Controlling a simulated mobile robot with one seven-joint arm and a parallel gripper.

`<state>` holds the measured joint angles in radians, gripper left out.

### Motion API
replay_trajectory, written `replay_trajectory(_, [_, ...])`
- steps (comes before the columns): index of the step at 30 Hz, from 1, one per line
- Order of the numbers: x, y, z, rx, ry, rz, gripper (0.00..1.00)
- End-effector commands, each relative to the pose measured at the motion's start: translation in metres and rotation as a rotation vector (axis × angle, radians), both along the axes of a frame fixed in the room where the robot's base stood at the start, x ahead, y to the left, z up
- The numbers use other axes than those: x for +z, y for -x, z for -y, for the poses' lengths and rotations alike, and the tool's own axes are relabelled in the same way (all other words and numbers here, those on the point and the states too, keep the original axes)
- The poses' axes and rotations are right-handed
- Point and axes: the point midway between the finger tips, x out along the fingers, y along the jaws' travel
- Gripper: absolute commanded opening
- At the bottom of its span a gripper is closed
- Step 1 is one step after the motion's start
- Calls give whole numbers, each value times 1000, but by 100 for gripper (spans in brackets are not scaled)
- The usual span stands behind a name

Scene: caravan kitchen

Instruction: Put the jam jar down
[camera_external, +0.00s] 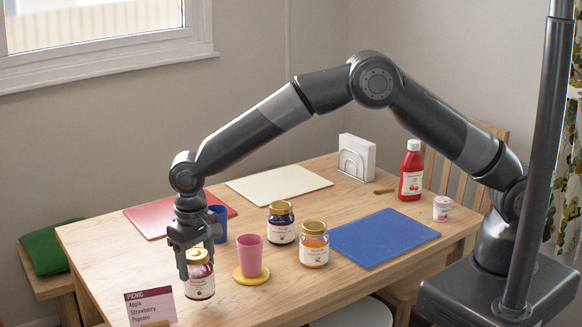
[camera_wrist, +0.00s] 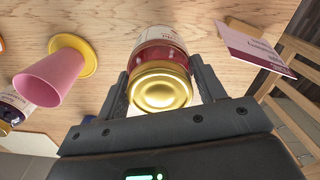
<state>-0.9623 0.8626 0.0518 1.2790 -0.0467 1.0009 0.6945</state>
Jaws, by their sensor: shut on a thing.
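The jam jar (camera_external: 200,284) has a gold lid, a red-pink body and a white label. My gripper (camera_external: 198,266) is shut on it from above, a finger on each side near the lid. The jar is upright over the table's front left part. I cannot tell whether its base touches the wood. In the wrist view my gripper (camera_wrist: 162,85) has the gold lid of the jar (camera_wrist: 160,92) between its fingers; the jar's base is hidden. Two other jars, one dark (camera_external: 281,225) and one orange (camera_external: 314,250), stand to the right on the table (camera_external: 240,304).
A pink cup (camera_external: 250,257) on a yellow saucer (camera_external: 250,279) stands close right of the held jar. A blue cup (camera_external: 219,224) is behind it. A picnic card (camera_external: 150,306) stands at front left. A blue mat (camera_external: 384,237) and ketchup bottle (camera_external: 411,172) are farther right.

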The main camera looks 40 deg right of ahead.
Motion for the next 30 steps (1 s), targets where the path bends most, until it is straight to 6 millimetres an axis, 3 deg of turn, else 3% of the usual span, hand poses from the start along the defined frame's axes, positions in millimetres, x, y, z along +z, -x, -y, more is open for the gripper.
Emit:
replay_trajectory(3, [28,-1,-1,0,-5,3,26])
replay_trajectory(9, [60,0,-1,0,-4,2,26])
replay_trajectory(19, [78,-1,-1,0,-3,1,26])
replay_trajectory(30, [136,-7,5,-13,-1,2,26])
